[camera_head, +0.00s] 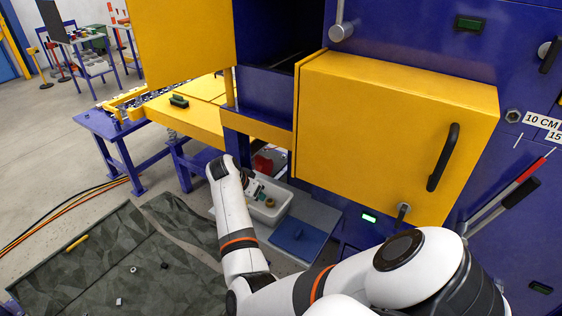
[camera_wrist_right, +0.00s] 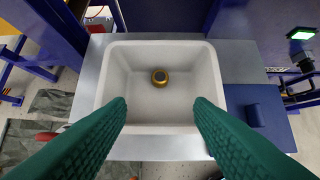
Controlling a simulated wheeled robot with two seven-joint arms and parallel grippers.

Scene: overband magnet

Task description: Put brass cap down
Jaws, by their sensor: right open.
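The brass cap (camera_wrist_right: 160,77) lies in the white tub (camera_wrist_right: 104,88), on its floor near the back wall. It looks like a small gold ring with a dark centre. In the head view the cap (camera_head: 270,203) shows as a small brownish spot in the white tub (camera_head: 283,199). My right gripper (camera_wrist_right: 160,112) is open, with its green ribbed fingers spread wide on either side and nothing between them. The cap is in line with the gap, beyond the fingertips and apart from them. My left gripper is not in view.
The tub stands on a grey shelf (camera_wrist_right: 235,62) with a blue block (camera_wrist_right: 256,116) to its right. A yellow door (camera_head: 385,130) hangs above the shelf in the head view. A blue workbench (camera_head: 115,130) stands left. Small loose parts lie on the dark floor mat (camera_head: 130,250).

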